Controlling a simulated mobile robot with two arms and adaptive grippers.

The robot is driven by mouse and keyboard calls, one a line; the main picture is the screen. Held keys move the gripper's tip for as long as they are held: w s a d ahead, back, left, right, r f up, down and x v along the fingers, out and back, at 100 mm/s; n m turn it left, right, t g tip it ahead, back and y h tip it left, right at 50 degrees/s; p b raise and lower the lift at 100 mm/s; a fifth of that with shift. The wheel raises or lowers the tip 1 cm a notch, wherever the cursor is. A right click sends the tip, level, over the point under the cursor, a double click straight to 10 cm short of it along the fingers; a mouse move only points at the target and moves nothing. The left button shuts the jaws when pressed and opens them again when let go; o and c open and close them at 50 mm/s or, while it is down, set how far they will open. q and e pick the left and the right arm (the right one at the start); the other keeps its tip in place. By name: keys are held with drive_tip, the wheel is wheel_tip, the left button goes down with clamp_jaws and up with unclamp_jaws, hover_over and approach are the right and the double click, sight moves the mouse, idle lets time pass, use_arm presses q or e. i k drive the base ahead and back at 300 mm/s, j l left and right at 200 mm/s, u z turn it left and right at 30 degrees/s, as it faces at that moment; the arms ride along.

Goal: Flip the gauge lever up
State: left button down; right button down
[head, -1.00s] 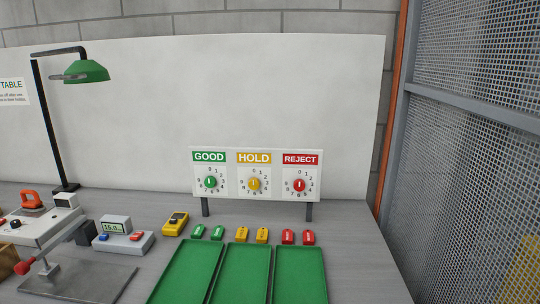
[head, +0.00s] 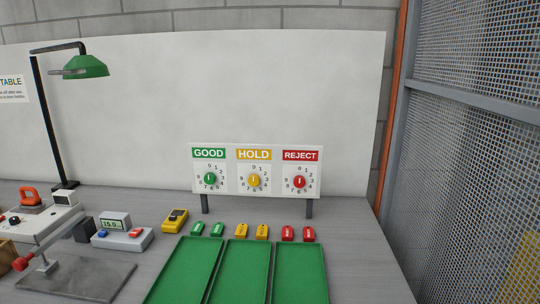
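A lever with a red knob (head: 22,263) shows at the lower left of the head view, on a small grey stand with a flat grey base plate (head: 95,279). The lever's arm slopes, with its knob end to the left and lower than its inner end. It looks like the gauge lever, though no label on it can be read. Neither of my grippers is in view.
A white device (head: 38,222) with an orange-handled part (head: 28,196) stands behind the lever. A small display box (head: 122,236) and a yellow meter (head: 174,220) lie to the right. Green trays (head: 240,273) and a dial board (head: 256,194) fill the middle.

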sight(19, 264)
drive_tip(key=u, duration=1.5)
drive_tip(key=i+j, duration=0.1)
drive_tip(key=j, duration=0.3)
drive_tip(key=i+j, duration=0.1)
drive_tip(key=j, duration=0.3)
drive_tip(key=i+j+u, duration=0.1)
drive_tip(key=j, duration=0.3)
